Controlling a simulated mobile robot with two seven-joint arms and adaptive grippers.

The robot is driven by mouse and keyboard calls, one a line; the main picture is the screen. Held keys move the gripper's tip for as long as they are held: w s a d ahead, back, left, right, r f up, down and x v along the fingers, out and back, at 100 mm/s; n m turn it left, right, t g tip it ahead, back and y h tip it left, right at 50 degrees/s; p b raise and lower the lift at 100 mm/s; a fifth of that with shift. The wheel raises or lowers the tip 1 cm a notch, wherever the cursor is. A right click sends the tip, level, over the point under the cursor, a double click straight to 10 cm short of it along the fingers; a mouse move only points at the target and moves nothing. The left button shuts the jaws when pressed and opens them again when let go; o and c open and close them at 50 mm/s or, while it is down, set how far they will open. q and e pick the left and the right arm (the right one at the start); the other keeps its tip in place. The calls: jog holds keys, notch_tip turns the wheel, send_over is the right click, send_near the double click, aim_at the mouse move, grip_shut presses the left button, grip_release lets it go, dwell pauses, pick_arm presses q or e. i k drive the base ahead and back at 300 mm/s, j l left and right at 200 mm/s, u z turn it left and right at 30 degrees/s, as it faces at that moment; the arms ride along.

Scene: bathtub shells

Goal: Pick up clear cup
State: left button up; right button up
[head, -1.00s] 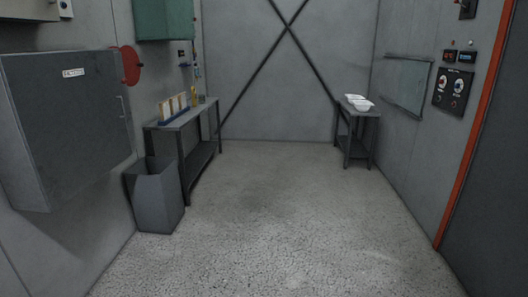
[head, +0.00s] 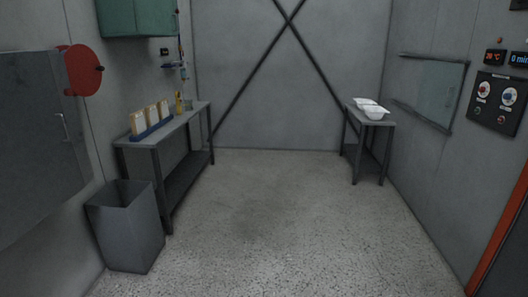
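A small greyish, see-through object (head: 188,104), which looks like the clear cup, stands at the far end of the left table (head: 150,133). It is too small to make out in detail. A yellow object (head: 179,102) stands upright just left of it. Neither of my grippers is in view.
A grey bin (head: 127,226) stands on the floor in front. White tub shells (head: 371,108) lie on the right table (head: 380,124). The floor between is clear.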

aim_at(188, 103)
jog(key=i, duration=4.45)
jog(key=i+u, duration=0.2)
jog(key=i, duration=0.5)
jog(key=i+l+u, duration=0.2)
jog(key=i, duration=0.5)
jog(key=i+u, duration=0.3)
jog(key=i, duration=0.4)
jog(key=i+u, duration=0.3)
jog(key=i, duration=0.4)
